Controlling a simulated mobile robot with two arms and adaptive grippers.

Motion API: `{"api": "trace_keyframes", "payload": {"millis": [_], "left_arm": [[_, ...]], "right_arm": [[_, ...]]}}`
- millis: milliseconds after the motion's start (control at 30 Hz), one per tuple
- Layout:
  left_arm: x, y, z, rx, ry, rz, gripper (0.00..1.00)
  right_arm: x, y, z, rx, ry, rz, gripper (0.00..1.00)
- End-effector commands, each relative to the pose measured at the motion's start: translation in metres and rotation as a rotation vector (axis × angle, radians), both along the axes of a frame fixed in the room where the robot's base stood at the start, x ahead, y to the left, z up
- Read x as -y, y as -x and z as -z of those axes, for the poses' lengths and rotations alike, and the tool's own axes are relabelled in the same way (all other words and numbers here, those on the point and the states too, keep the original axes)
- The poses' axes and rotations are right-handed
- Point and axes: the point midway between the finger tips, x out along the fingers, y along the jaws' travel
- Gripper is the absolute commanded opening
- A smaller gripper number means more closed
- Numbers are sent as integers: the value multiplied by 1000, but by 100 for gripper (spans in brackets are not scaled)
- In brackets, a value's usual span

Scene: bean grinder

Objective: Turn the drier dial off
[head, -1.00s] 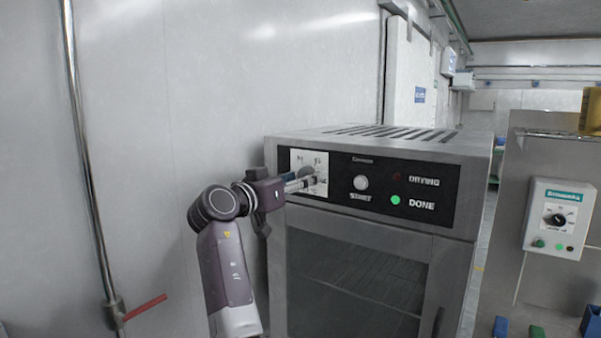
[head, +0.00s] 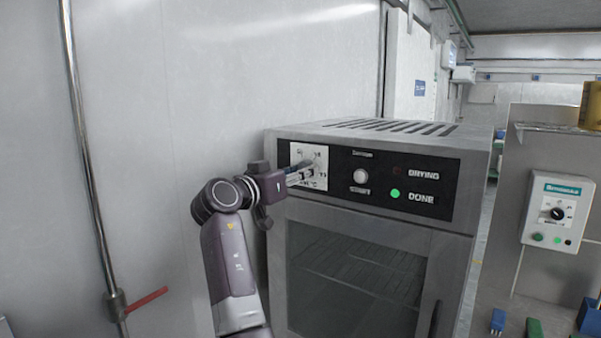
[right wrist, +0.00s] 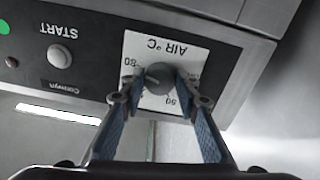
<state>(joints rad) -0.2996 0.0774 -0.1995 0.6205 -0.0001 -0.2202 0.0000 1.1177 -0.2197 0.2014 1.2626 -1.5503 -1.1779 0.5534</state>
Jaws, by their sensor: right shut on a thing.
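The drier (head: 355,230) is a grey metal cabinet with a glass door and a black control panel. Its dial (right wrist: 159,75) is a dark round knob on a white "AIR °C" plate (right wrist: 130,50), upside down in the right wrist view. My right gripper (right wrist: 160,90) has its two fingers on either side of the dial and is shut on it. My left gripper is in no view.
The panel also has a white START button (head: 360,176), a lit green DONE lamp (head: 395,193) and a dark DRYING lamp (head: 397,170). A control box (head: 557,212) with its own dial is at the right. A pipe with a red lever (head: 147,299) runs down the left wall.

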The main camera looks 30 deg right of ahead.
Motion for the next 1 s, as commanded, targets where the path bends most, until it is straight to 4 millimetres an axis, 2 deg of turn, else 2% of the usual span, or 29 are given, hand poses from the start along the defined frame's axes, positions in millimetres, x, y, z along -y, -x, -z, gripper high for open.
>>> {"api": "trace_keyframes", "payload": {"millis": [367,1000], "left_arm": [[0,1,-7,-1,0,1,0],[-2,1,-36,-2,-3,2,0]], "right_arm": [[0,1,-2,-197,84,1,5],[0,1,-5,-758,316,-1,5]]}}
